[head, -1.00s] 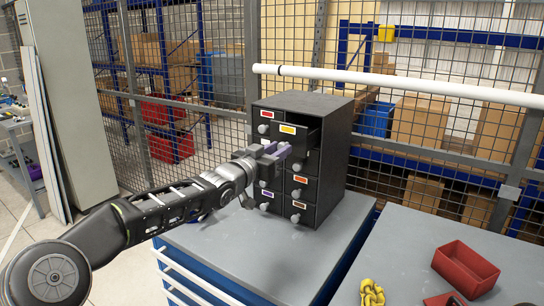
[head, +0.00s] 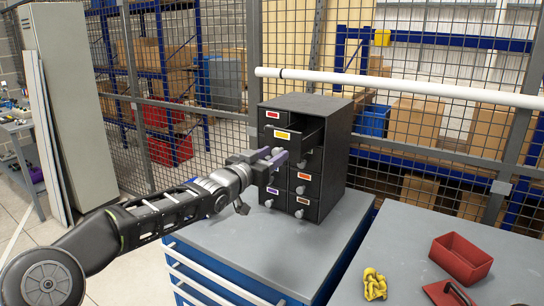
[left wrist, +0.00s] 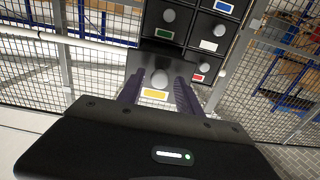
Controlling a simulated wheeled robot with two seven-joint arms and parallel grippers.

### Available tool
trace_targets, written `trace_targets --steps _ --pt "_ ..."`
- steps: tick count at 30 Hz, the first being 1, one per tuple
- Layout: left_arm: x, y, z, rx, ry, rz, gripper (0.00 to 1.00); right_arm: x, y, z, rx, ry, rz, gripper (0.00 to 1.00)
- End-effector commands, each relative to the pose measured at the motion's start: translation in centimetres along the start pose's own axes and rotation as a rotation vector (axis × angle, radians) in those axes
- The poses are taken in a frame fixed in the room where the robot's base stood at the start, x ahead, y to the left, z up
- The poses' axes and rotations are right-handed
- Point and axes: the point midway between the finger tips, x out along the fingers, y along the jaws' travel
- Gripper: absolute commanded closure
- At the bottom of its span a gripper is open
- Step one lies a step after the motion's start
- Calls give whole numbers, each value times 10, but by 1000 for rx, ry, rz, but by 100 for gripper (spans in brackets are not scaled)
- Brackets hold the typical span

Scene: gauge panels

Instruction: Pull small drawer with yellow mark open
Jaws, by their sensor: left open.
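The small drawer with the yellow mark (head: 282,134) is in the top row of the black cabinet (head: 333,150). It sticks out well past the other drawer fronts, with its dark side showing. In the left wrist view its yellow mark (left wrist: 154,94) lies just below a round grey knob (left wrist: 160,78). My left gripper (head: 276,157) is at the front of this drawer, its purple fingers open on either side of the knob. I cannot tell whether they touch the knob. In the head view the fingers hide the knob. My right gripper is out of view.
The cabinet stands on a grey-topped blue workbench (head: 240,255). Other drawers with red (head: 273,115), orange and purple marks sit around the pulled one. A second grey top (head: 400,240) at right holds a red bin (head: 461,257) and a yellow item (head: 374,284). Mesh fencing stands behind.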

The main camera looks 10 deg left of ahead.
Motion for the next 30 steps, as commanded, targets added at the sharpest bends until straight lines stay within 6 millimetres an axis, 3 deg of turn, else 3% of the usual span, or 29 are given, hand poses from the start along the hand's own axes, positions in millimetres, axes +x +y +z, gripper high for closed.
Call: trace_targets --steps 13,24,30 --pt "-6 -1 1 -1 -1 -1 52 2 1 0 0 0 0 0" --pt "-62 -2 0 4 -2 -4 52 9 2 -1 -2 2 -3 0" --pt "-78 0 1 0 -2 -1 52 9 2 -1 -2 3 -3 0"
